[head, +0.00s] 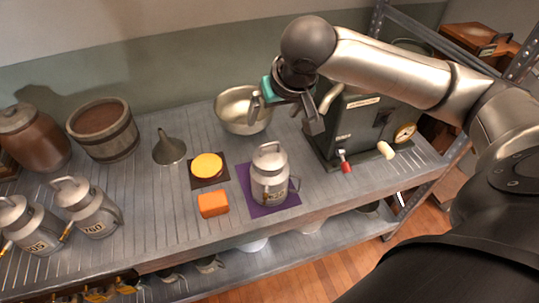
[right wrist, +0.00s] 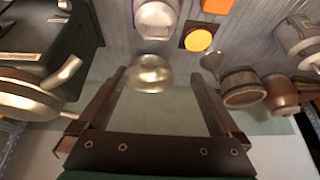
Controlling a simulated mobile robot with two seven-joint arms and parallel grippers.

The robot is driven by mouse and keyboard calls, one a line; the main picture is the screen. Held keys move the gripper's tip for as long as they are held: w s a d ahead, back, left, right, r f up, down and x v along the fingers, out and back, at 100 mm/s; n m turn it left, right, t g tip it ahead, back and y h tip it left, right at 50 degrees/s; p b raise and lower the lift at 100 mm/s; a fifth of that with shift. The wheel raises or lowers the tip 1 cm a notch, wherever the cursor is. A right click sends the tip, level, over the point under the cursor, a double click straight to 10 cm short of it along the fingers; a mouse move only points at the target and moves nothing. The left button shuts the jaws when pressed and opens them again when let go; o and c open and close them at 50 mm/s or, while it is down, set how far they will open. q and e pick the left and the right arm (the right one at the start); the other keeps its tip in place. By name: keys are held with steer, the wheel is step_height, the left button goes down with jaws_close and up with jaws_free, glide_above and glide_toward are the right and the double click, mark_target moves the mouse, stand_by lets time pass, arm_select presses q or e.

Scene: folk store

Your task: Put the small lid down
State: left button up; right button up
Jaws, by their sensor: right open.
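A small metal can (head: 270,185) stands upright on a purple mat (head: 289,200). A lid with a loop handle (head: 268,152) sits on top of the can and looks level. In the right wrist view the can (right wrist: 155,22) shows at the top, cut off by the edge. My right gripper (head: 286,114) is open and empty, in the air near the metal bowl and above and behind the can. It touches neither the can nor the lid. Its spread fingers also show in the right wrist view (right wrist: 158,84). My left gripper is not in view.
A metal bowl (head: 236,118) stands behind the can, and a dark machine (head: 352,135) stands to its right. A yellow disc (head: 207,166) on a dark square, an orange block (head: 213,204) and a funnel (head: 168,148) are to the left. Two larger lidded cans (head: 93,213) stand farther left.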

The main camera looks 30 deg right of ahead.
steer(key=s, duration=0.2)
steer(key=g+b, duration=0.1)
steer(key=b, duration=0.2)
glide_toward(269, 151)
steer(key=shift+x, duration=1.15)
steer(key=shift+b+x, duration=0.7)
steer(key=shift+x, duration=1.95)
steer(key=shift+r, duration=0.1)
steer(key=c, duration=1.5)
